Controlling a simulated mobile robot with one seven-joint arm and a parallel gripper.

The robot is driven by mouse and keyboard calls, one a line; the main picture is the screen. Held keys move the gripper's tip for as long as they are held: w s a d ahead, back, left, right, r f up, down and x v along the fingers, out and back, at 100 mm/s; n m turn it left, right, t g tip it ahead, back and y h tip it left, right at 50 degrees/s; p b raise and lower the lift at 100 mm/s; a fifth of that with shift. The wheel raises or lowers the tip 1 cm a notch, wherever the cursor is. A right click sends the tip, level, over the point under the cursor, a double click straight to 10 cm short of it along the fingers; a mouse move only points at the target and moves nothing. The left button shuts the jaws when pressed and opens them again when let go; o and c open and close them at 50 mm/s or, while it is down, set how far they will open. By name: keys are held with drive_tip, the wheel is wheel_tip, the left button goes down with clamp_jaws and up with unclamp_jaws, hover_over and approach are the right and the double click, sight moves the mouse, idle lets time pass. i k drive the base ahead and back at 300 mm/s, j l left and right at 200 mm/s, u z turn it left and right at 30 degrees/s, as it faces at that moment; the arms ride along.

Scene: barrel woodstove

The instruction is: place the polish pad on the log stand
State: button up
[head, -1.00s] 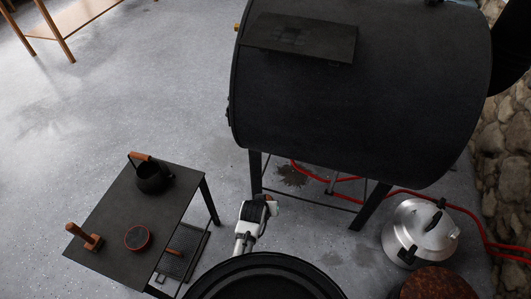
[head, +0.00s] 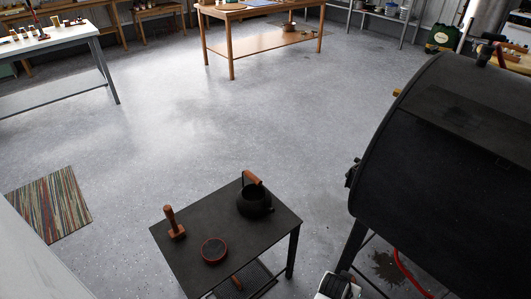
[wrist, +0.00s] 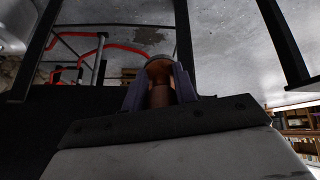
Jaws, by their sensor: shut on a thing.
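In the wrist view my gripper (wrist: 160,76) is shut on a brown, waisted wooden piece with a pale grey rim at its far end, which looks like the polish pad (wrist: 160,95). The fingers stand on both sides of it, and its far face is hidden. In the head view only my white and black wrist shows at the bottom edge, between the black table and the barrel stove; the fingers and pad are out of sight there. I cannot make out the log stand in the current views.
The black table (head: 185,247) holds a black kettle (head: 254,200), a wooden mallet-like piece (head: 173,223) and a red-rimmed round tin (head: 214,250). The barrel stove (head: 455,160) stands at right, with a red hose (head: 408,275) below. The middle floor is clear.

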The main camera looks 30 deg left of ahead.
sight(205, 216)
drive_tip(key=i+l+u, duration=0.2)
drive_tip(key=i+u, duration=0.15)
drive_tip(key=i+l+u, duration=0.75)
drive_tip(key=i+l, duration=0.1)
